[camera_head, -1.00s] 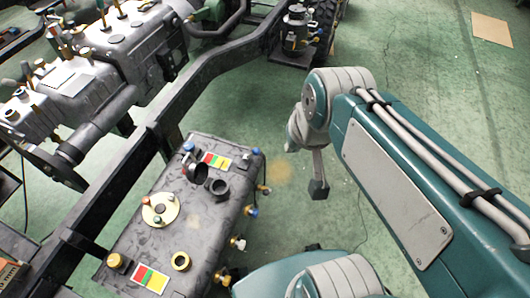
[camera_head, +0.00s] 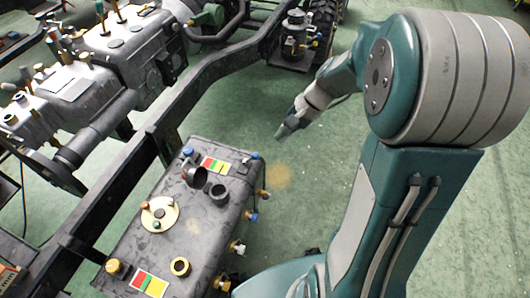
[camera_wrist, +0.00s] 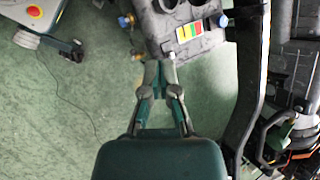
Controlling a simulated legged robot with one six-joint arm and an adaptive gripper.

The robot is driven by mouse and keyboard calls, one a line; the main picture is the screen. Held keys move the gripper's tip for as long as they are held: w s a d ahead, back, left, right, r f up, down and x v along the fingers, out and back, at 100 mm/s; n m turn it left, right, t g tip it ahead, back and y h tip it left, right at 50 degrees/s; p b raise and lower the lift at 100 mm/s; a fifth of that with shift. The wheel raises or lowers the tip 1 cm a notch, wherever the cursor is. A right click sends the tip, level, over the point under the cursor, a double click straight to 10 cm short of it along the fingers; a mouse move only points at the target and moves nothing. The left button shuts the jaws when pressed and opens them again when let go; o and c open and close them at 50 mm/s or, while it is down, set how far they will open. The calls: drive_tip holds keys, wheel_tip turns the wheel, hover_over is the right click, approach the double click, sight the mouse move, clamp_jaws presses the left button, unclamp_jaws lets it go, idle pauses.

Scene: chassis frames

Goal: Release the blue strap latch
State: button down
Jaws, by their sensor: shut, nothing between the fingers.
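A dark grey tank (camera_head: 150,205) carries several small fittings. One blue piece (camera_head: 188,152) is at its far left corner. Another blue piece (camera_head: 255,155) is at its far right corner, beside a dark clip-like part (camera_head: 245,163). I cannot tell which of these is the blue strap latch. My gripper (camera_head: 283,132) is shut and empty, above the floor just beyond the tank's far right corner, pointing down and left. In the wrist view the shut fingers (camera_wrist: 160,64) point towards the tank's edge, with a blue piece (camera_wrist: 223,20) to their right.
A dark chassis rail (camera_head: 215,92) runs behind the tank, with a grey engine block (camera_head: 75,85) on its far side. Brass and blue side fittings (camera_head: 238,248) stick out from the tank's right side. Green floor (camera_head: 320,165) is open right of the tank.

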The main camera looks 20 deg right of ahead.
drive_tip(key=w+d+f+m+t+y, duration=0.1)
drive_tip(key=w+d+f+m+t, duration=0.1)
drive_tip(key=f, duration=0.6)
drive_tip(key=w+d+f+m+t+y, duration=0.2)
drive_tip(key=d+f+m, duration=0.3)
drive_tip(key=f, duration=0.4)
drive_tip(key=w+d+f+m+t+y, duration=0.1)
drive_tip(key=w+d+f+m+y, duration=0.1)
drive_tip(key=d+f+m, duration=0.2)
wheel_tip(320, 180, down, 4)
drive_tip(key=shift+w+d+f+m+t, duration=0.15)
drive_tip(key=shift+w+d+m+t, duration=0.2)
drive_tip(key=shift+m, duration=0.75)
drive_tip(key=shift+a, duration=0.15)
approach(253, 158)
drive_tip(key=w+a+f, duration=0.3)
drive_tip(key=f, duration=0.1)
drive_tip(key=shift+w+f, duration=0.3)
drive_tip(key=shift+w, duration=0.05)
drive_tip(key=shift+a+r, duration=0.1)
drive_tip(key=shift+a, duration=0.05)
drive_tip(key=shift+w+a+r, duration=0.1)
drive_tip(key=shift+a+r, duration=0.05)
